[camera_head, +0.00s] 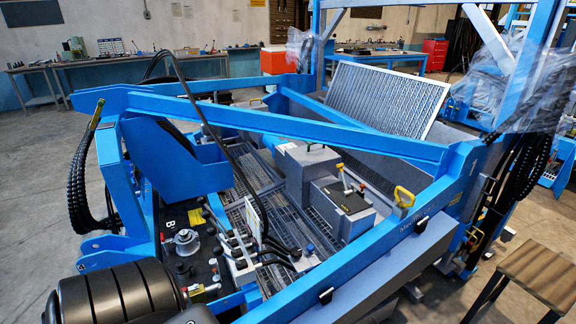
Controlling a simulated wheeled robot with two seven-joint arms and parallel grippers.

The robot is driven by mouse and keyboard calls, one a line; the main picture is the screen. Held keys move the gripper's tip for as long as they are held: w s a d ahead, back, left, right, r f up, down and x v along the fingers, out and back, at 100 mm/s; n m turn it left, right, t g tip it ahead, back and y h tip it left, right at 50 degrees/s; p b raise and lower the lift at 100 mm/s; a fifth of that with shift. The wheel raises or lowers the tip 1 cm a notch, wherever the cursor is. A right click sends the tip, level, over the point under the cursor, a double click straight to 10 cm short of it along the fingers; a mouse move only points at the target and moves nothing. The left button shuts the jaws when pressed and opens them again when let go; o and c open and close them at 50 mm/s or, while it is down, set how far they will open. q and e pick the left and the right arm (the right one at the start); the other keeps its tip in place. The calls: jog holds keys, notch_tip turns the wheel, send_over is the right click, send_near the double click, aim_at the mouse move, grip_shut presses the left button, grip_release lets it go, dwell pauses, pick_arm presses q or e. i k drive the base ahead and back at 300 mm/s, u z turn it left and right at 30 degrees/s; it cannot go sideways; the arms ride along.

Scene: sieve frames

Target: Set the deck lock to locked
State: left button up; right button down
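A large blue machine frame (236,118) fills the middle of the view. No part is clearly readable as the deck lock, and I cannot tell its setting. A yellow handle (404,196) stands on the right side near the blue beam. A small lever with a yellow and red end (342,170) sits on a grey box with a black top. A bank of black levers (277,250) is on the deck at the lower middle. Neither of my grippers is in view.
A tilted mesh screen (390,98) stands at the back of the machine. Clear plastic wrap (540,85) hangs at the upper right. A wooden-topped table (540,270) is at the lower right. Workbenches (120,62) line the back wall. Open floor (35,170) lies at the left.

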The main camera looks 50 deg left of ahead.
aim_at(343, 177)
jog(key=u, duration=0.95)
jog(key=i, duration=0.8)
jog(key=u, duration=1.6)
